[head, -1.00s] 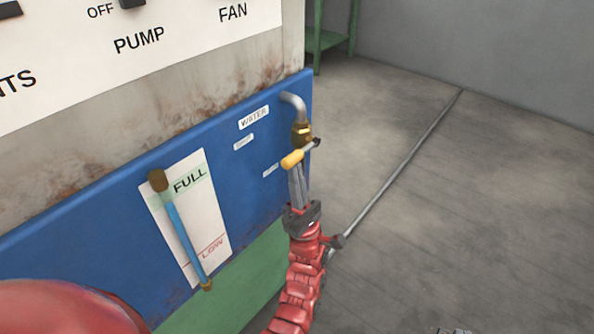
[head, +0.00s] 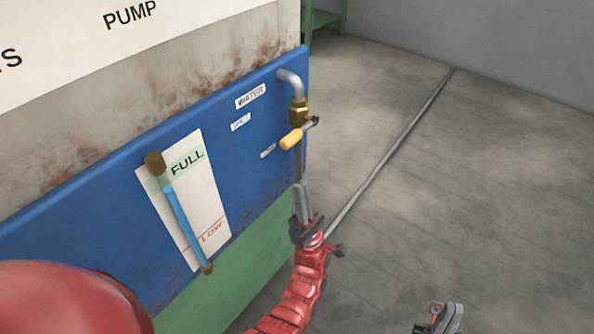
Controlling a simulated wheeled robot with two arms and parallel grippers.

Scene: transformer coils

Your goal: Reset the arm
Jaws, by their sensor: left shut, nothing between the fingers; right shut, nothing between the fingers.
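My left gripper (head: 301,187) is at the end of a red arm that comes up from the bottom. It is just below the water valve, apart from its yellow handle (head: 291,139), with its narrow fingers together and empty. The brass valve (head: 299,111) hangs from a bent grey pipe (head: 291,79) at the right edge of the blue panel (head: 90,210). My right gripper (head: 439,312) shows only in part at the bottom right, over the floor. It is shut and empty.
A sight gauge (head: 184,222) with FULL and LOW marks is on the panel. A rusty machine body (head: 190,90) is above, and a green lower face (head: 245,275) is below. A green stand (head: 325,20) is at the back. The floor (head: 480,190) to the right is clear.

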